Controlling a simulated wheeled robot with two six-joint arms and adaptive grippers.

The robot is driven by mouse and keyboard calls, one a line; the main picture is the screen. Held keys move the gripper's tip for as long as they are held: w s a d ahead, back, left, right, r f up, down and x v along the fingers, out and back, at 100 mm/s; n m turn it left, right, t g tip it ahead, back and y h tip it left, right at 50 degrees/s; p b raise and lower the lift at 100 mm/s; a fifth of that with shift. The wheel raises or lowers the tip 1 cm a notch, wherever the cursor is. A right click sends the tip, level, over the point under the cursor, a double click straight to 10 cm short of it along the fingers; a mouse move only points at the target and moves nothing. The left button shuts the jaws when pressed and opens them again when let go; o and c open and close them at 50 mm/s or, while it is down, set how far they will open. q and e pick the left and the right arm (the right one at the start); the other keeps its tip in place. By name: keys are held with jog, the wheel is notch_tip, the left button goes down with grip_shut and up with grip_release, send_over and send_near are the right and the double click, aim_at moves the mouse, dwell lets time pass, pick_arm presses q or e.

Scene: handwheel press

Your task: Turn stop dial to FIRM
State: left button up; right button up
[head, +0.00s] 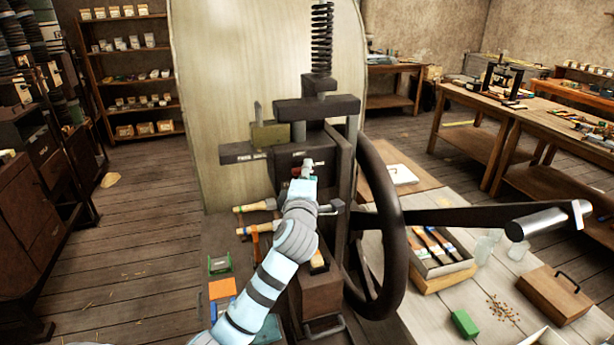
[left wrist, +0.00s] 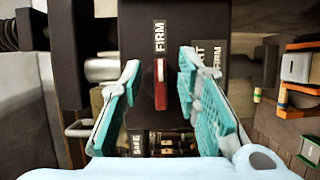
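The stop dial's red pointer (left wrist: 160,84) is on the dark face of the press, with a pale strip along it. In the left wrist view it stands upright in the picture, in line with the FIRM label (left wrist: 159,37) above it. A bit of red shows in the head view (head: 296,171). My left gripper (left wrist: 158,95) is open, with one teal finger on each side of the pointer and visible gaps between. In the head view my left gripper (head: 306,174) is at the press front and hides most of the dial. My right gripper is not in view.
A second label (left wrist: 212,60), partly hidden, is beside the right finger. The large dark handwheel (head: 385,215) and its lever (head: 465,215) stand right of my arm. Wooden-handled tools (head: 255,206) project at the left. The bench at right holds a brush tray (head: 440,262).

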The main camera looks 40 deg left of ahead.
pick_arm(q)
jog(key=v, duration=1.2)
jog(key=shift+a, duration=0.1)
